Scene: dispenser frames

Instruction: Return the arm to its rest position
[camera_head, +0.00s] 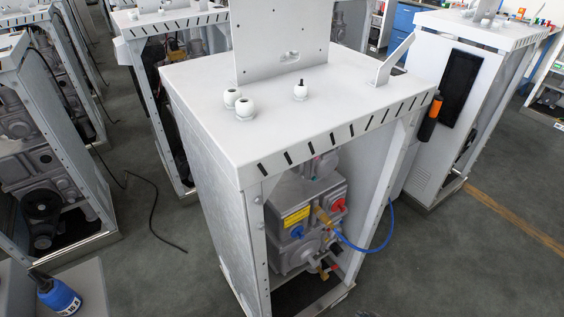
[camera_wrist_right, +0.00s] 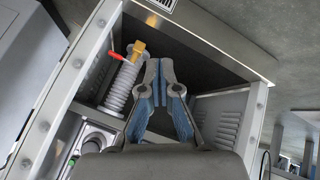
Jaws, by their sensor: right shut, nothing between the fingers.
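My right gripper (camera_wrist_right: 158,68) shows in the right wrist view. Its two blue-padded fingers meet at the tips, with nothing between them. It points into a light metal dispenser frame. A ribbed grey hose (camera_wrist_right: 122,90) with a brass fitting (camera_wrist_right: 139,50) and a red lever (camera_wrist_right: 116,56) lies just left of the fingertips, and I cannot tell how close. In the head view the dispenser frame (camera_head: 219,128) stands in the middle, with a grey pump unit (camera_head: 330,192) inside. I cannot make out either gripper in the head view.
A blue hose (camera_head: 388,232) loops out at the frame's right side. White round fittings (camera_head: 244,106) and an upright plate (camera_head: 280,40) sit on its top. Other frames stand left and right. A blue container (camera_head: 62,297) is at bottom left. A black cable (camera_head: 155,210) lies on the floor.

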